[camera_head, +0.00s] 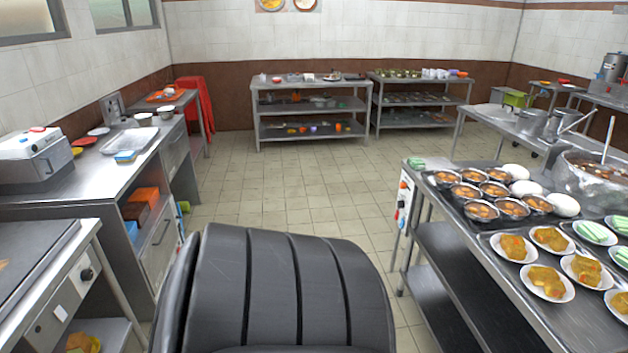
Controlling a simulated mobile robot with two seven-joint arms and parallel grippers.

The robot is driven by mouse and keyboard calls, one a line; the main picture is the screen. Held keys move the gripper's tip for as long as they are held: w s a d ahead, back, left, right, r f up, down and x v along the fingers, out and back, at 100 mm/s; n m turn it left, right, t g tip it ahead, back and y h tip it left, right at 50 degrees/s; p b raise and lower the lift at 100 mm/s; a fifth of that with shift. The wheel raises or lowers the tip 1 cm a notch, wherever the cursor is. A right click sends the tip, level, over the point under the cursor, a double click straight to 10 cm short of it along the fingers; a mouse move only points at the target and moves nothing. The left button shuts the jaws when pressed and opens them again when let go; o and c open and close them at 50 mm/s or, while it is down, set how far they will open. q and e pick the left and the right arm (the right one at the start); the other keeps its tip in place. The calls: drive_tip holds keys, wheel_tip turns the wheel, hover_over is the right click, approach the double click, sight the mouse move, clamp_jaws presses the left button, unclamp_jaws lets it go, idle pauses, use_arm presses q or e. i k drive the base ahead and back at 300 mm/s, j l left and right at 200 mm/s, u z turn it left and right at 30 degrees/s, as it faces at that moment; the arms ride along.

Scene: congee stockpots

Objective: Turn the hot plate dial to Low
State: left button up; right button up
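A flat dark plate (30,258) tops a steel unit at the lower left. A round black dial (87,275) sits on the unit's front panel. Its setting and any markings are too small to read. I cannot tell which of these belongs to the hot plate. Neither of my grippers is in view.
A steel counter (92,180) with a tray and boxes runs along the left wall. The right table (505,262) carries bowls, plates of food and a large pot (590,180). Two shelving tables stand at the back. The tiled floor (290,190) between is clear.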

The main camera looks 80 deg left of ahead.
sight(85, 275)
drive_tip(key=u, duration=3.3)
drive_tip(key=i+j+u, duration=0.1)
drive_tip(key=j+u, duration=0.25)
drive_tip(key=i+j+u, duration=0.15)
drive_tip(key=u, duration=0.25)
drive_tip(key=i+j+u, duration=0.15)
drive_tip(key=u, duration=0.2)
